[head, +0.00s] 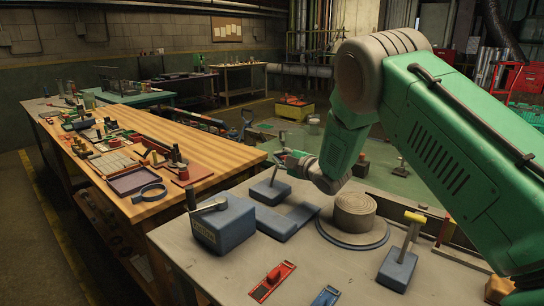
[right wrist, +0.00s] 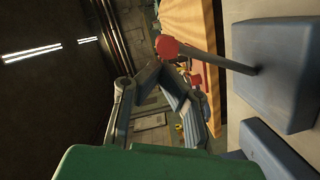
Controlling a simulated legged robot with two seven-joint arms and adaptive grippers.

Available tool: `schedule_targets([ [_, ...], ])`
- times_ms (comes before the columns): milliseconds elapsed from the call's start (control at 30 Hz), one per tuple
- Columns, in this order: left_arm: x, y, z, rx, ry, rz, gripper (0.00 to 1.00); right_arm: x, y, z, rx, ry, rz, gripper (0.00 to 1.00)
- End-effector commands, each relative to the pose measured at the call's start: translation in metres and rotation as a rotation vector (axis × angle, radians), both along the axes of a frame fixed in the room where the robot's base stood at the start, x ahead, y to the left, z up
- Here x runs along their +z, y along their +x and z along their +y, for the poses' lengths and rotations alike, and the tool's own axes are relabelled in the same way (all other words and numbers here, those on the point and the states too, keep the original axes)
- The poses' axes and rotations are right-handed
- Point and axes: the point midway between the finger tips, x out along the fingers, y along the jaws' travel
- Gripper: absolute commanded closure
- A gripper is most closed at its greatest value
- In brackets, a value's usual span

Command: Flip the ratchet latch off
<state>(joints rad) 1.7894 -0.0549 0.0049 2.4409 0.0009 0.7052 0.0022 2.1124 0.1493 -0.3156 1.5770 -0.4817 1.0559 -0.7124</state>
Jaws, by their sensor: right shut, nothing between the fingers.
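A small blue block (head: 268,192) with a thin upright lever (head: 275,174) stands near the bench's back edge. In the right wrist view a blue block (right wrist: 275,70) carries a grey lever with a red knob (right wrist: 167,47). No readable label shows which fixture is the ratchet latch. My right gripper (head: 294,158) is by the lever's top in the head view; whether they touch cannot be told. In the wrist view its fingers (right wrist: 152,72) come together, empty, beside the red knob. My left gripper is out of view.
A labelled blue box (head: 222,228) with a grey handle stands at left on the grey bench (head: 330,268). A round coiled disc (head: 355,213), a blue block with a yellow T-handle (head: 397,269) and red (head: 272,282) and blue (head: 325,297) plates lie around. A cluttered wooden table (head: 215,155) is at left.

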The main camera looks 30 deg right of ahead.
Motion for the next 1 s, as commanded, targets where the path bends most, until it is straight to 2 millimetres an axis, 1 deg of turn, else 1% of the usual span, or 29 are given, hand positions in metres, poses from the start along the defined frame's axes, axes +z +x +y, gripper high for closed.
schedule_targets([
  [33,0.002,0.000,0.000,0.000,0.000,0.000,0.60,0.001,0.001,-0.004,-0.001,0.029,0.008,1.00],
  [100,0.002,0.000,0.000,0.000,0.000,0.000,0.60,0.000,0.002,-0.005,0.000,0.054,0.019,1.00],
  [500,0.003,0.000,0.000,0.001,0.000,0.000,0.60,-0.004,0.006,-0.017,0.001,0.049,0.016,1.00],
  [1000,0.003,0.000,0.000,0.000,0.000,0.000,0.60,-0.006,0.006,-0.020,-0.004,0.047,0.019,1.00],
])
